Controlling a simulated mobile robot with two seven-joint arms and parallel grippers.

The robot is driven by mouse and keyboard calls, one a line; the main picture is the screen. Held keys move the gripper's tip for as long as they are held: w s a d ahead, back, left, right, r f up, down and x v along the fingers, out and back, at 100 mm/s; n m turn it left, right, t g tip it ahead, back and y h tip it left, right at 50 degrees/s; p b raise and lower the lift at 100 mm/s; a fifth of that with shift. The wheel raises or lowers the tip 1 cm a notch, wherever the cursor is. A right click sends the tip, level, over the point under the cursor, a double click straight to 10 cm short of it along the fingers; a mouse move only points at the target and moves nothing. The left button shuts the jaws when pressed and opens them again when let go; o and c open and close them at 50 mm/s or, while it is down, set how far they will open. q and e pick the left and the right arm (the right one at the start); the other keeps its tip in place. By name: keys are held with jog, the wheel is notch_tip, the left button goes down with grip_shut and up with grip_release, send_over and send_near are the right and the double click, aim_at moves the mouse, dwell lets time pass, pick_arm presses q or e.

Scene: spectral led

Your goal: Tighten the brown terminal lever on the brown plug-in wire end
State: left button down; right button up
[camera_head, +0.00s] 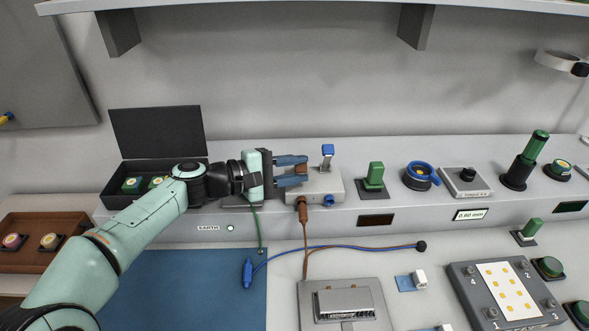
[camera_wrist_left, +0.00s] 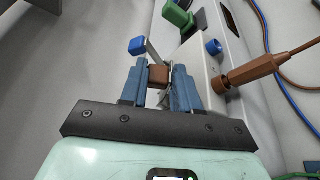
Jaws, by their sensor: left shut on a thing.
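The grey terminal box (camera_head: 322,184) stands on the back ledge. The brown terminal lever (camera_wrist_left: 158,75) has a brown block-shaped head, which sits between the blue fingers of my left gripper (camera_head: 304,171). The gripper is shut on it, and its fingertips hide part of the lever and box. In the left wrist view the gripper (camera_wrist_left: 159,82) shows the brown head between both fingers. The brown plug-in wire end (camera_head: 303,212) is at the front of the box; in the wrist view the plug (camera_wrist_left: 250,72) meets the brown socket. My right gripper is not in view.
The blue lever (camera_head: 327,151) stands upright close to the right of my fingers. An empty blue socket (camera_head: 329,201) is on the box front. A blue plug (camera_head: 248,272) lies on the blue mat (camera_head: 190,295). A green switch (camera_head: 375,175) stands right of the box.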

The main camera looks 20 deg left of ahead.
pick_arm(q)
jog(key=c, duration=1.1)
grip_release()
jog(key=shift+r, duration=0.3)
jog(key=shift+o, duration=1)
jog(key=shift+f, duration=0.15)
jog(key=v, duration=1.3)
jog(key=shift+s+a+p, duration=0.15)
jog(key=shift+s+p, duration=0.05)
jog(key=shift+p, duration=0.25)
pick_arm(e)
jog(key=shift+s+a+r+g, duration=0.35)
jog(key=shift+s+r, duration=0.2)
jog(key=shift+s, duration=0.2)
pick_arm(q)
jog(key=shift+c, duration=0.3)
